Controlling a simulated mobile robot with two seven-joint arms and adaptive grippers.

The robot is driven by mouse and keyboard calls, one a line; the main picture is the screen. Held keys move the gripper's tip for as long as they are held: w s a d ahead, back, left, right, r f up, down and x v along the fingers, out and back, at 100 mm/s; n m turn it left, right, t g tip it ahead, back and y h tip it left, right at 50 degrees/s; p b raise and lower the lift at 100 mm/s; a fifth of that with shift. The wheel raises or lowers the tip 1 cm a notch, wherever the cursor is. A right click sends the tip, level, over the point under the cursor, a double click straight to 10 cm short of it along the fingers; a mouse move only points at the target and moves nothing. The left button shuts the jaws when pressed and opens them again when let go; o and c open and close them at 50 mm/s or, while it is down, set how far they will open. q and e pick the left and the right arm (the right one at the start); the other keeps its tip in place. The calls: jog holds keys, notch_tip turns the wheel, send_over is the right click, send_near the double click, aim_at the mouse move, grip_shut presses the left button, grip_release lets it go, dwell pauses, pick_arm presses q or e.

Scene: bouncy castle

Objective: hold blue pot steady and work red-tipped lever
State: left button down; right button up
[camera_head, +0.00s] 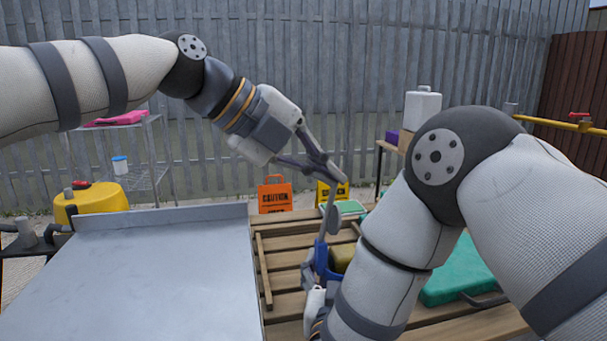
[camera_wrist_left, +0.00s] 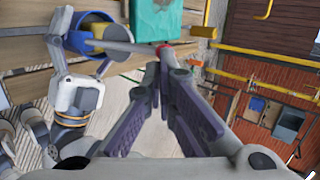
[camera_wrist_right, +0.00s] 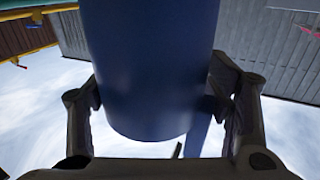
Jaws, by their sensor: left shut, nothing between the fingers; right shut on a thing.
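The blue pot (camera_head: 321,262) stands above the wooden slatted top, partly hidden by my right arm. My right gripper (camera_wrist_right: 150,105) is shut on the pot, whose blue wall (camera_wrist_right: 150,60) fills the middle of the right wrist view. In the left wrist view, a grey lever (camera_wrist_left: 122,46) reaches from over the pot (camera_wrist_left: 92,18) to a red tip (camera_wrist_left: 163,46). My left gripper (camera_head: 335,172) is shut and empty, its fingertips (camera_wrist_left: 165,58) right at the red tip. Whether they touch it, I cannot tell. The red tip is hidden in the head view.
A bare metal table (camera_head: 160,265) lies left of the slatted wooden top (camera_head: 285,280). A teal case (camera_head: 460,272) lies on the right, partly behind my right arm. An orange caution sign (camera_head: 275,196) and a yellow container (camera_head: 95,201) stand farther back.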

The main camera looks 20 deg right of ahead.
pick_arm(q)
jog(key=d+f, duration=0.2)
jog(key=d, duration=0.5)
jog(key=shift+s+d, duration=0.15)
dwell(2.1)
jog(key=s+a+r, duration=0.1)
jog(key=a+r, duration=0.2)
jog(key=a, duration=1)
jog(key=shift+s+r, duration=0.15)
jog(key=shift+s, duration=0.05)
